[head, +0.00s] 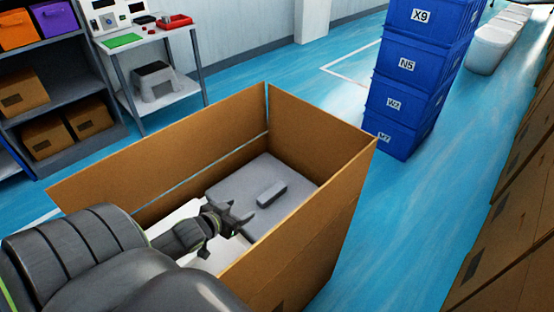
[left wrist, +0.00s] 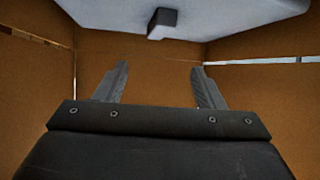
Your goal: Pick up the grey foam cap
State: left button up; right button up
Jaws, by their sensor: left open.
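The grey foam cap (head: 238,184) is a flat grey slab with a small raised block (head: 271,194) on top. It lies inside an open cardboard box (head: 310,142). In the left wrist view the cap (left wrist: 222,14) shows at the top edge, with its block (left wrist: 161,24) beyond the fingers. My left gripper (head: 241,214) reaches into the box from the left, open and empty, just left of the block and apart from it. In the left wrist view its fingers (left wrist: 160,68) are spread with nothing between them. My right gripper is not in view.
The box walls stand close around my left gripper. White surfaces (head: 228,254) show beside the cap in the box. Stacked blue crates (head: 400,98) stand behind right. A shelf (head: 85,144) and a small table (head: 180,97) are at back left. Blue floor is clear between.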

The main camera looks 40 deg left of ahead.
pick_arm(q)
jog(key=b, duration=0.1)
send_near(270, 193)
jog(key=shift+b+x, duration=0.55)
jog(key=shift+x, duration=0.7)
jog(key=shift+w+f, duration=0.2)
jog(key=shift+w, duration=0.05)
jog(key=shift+w+f, duration=0.15)
jog(key=shift+w, duration=0.15)
jog(key=b+x, duration=0.1)
jog(key=x, duration=0.4)
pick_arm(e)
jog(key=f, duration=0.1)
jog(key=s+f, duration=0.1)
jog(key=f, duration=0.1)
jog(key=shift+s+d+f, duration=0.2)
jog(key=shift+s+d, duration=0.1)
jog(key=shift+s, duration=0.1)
pick_arm(q)
jog(key=shift+c, duration=0.9)
grip_shut()
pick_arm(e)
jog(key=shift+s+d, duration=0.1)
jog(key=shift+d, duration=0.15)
